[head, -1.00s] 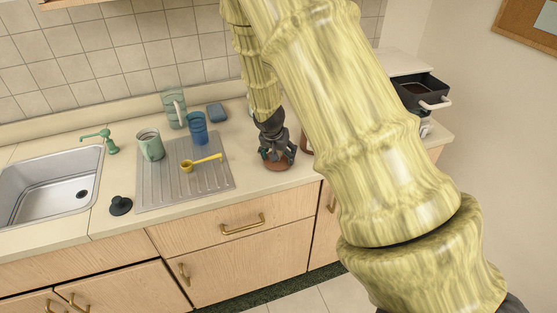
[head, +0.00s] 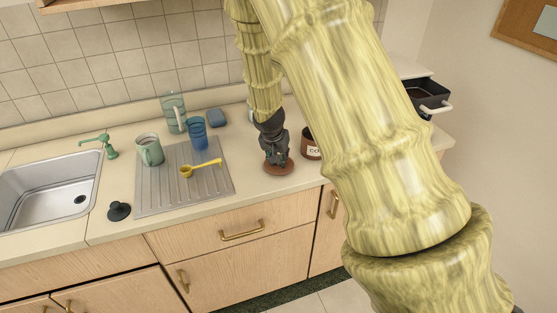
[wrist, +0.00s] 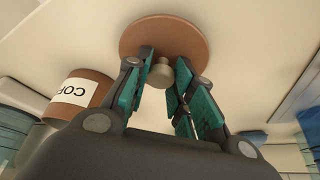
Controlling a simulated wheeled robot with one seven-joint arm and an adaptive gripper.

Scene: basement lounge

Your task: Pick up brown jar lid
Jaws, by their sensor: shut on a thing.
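The brown jar lid (head: 270,169) is a flat reddish-brown disc at the counter, right of the drying mat. In the wrist view the lid (wrist: 137,35) shows whole width behind the fingertips, with a small beige knob (wrist: 160,74) at its centre. My gripper (head: 280,159) reaches down over the lid and is shut on its knob, a finger on each side. I cannot tell whether the lid touches the counter. The brown jar (head: 312,147), with a white label, stands just to the right; it shows at left in the wrist view (wrist: 88,92).
A grey drying mat (head: 165,200) holds a yellow scoop (head: 200,168), a blue cup (head: 197,135) and a green mug (head: 150,150). A black stopper (head: 119,210) lies near the sink (head: 50,190). A dark drawer-like box (head: 430,95) sits at far right.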

